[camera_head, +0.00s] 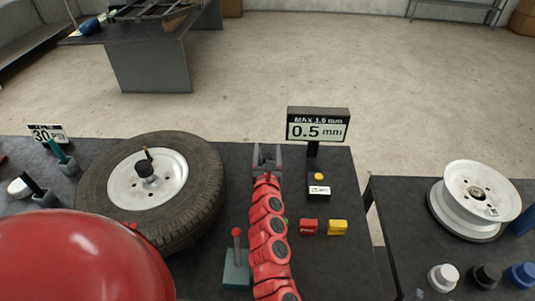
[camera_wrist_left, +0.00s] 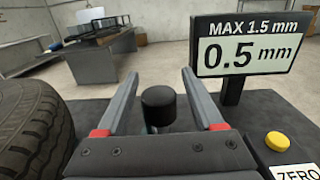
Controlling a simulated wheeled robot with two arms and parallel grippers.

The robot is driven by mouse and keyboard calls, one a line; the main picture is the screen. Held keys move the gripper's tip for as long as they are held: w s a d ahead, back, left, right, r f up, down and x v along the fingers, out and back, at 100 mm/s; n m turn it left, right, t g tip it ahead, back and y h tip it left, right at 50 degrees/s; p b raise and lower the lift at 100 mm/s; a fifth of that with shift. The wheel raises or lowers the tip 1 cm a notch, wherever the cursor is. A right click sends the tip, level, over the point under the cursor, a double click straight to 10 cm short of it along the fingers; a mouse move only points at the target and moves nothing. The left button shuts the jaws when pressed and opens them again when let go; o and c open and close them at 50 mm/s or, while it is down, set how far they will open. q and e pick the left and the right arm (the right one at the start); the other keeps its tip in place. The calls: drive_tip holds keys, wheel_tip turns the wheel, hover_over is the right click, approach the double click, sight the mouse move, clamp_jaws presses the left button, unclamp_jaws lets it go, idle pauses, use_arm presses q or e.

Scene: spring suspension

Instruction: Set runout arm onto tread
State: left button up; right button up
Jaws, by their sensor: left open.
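The tyre (camera_head: 205,205) lies flat on the bench around a white wheel at left. Its dark tread also fills the left edge of the left wrist view (camera_wrist_left: 30,125). My left gripper (camera_head: 266,152) is open, to the right of the tyre and apart from it. In the left wrist view, a black round knob (camera_wrist_left: 158,105) stands between the spread fingers, with a gap on each side. I cannot tell whether it belongs to the runout arm; the gripper hides that spot in the head view. The gauge display (camera_head: 318,126) reads 0.5 mm, under "MAX 1.5 mm".
A yellow button (camera_head: 318,176) and a ZERO label (camera_head: 319,190) are right of my gripper. Red (camera_head: 308,227) and yellow (camera_head: 337,227) blocks lie nearer. A red-knobbed lever (camera_head: 237,245) stands left of my arm. A white rim (camera_head: 482,190) is on the right bench.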

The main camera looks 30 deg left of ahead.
use_arm(q)
drive_tip(key=shift+s+d+f, duration=0.1)
drive_tip(key=shift+s+d, duration=0.2)
drive_tip(key=shift+s, duration=0.15)
drive_tip(key=b+v, duration=0.1)
drive_tip(key=v, duration=1.5)
drive_tip(key=shift+s, duration=0.2)
drive_tip(key=shift+d, duration=0.1)
